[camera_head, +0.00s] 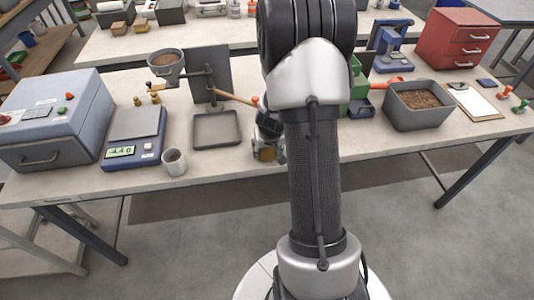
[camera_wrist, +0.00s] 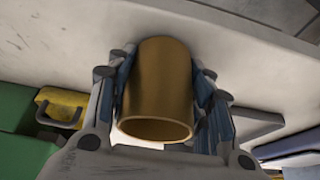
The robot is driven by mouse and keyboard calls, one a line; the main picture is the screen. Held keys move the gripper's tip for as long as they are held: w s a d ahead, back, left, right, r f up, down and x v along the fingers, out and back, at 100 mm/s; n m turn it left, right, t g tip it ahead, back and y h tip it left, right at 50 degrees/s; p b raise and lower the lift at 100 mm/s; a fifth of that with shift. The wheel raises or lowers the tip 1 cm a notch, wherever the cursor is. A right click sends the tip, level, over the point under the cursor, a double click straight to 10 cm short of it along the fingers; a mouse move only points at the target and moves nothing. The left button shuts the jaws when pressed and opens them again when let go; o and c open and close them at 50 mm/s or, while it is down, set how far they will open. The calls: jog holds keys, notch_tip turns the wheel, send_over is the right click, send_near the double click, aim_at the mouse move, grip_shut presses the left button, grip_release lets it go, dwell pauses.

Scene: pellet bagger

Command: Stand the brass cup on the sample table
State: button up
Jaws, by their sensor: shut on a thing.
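The brass cup (camera_wrist: 163,88) is between the two fingers of my gripper (camera_wrist: 160,72) in the wrist view. The fingers press on its left and right sides. Its rim faces the camera, and the inside is mostly out of sight. In the head view a small part of the cup (camera_head: 267,153) shows at my gripper (camera_head: 270,137), near the front edge of the sample table (camera_head: 222,165). My arm hides part of this spot. I cannot tell whether the cup touches the tabletop.
Left of my gripper are a shallow grey tray (camera_head: 216,129), a grey mug (camera_head: 174,162) and a scale (camera_head: 135,137). A wooden-handled tool (camera_head: 232,96) reaches towards my gripper. A bin of pellets (camera_head: 418,106) stands to the right. Bare tabletop lies along the front edge.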

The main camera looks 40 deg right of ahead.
jog(key=shift+r, duration=0.1)
jog(key=shift+f, duration=0.2)
jog(key=o, duration=1)
jog(key=shift+o, duration=0.2)
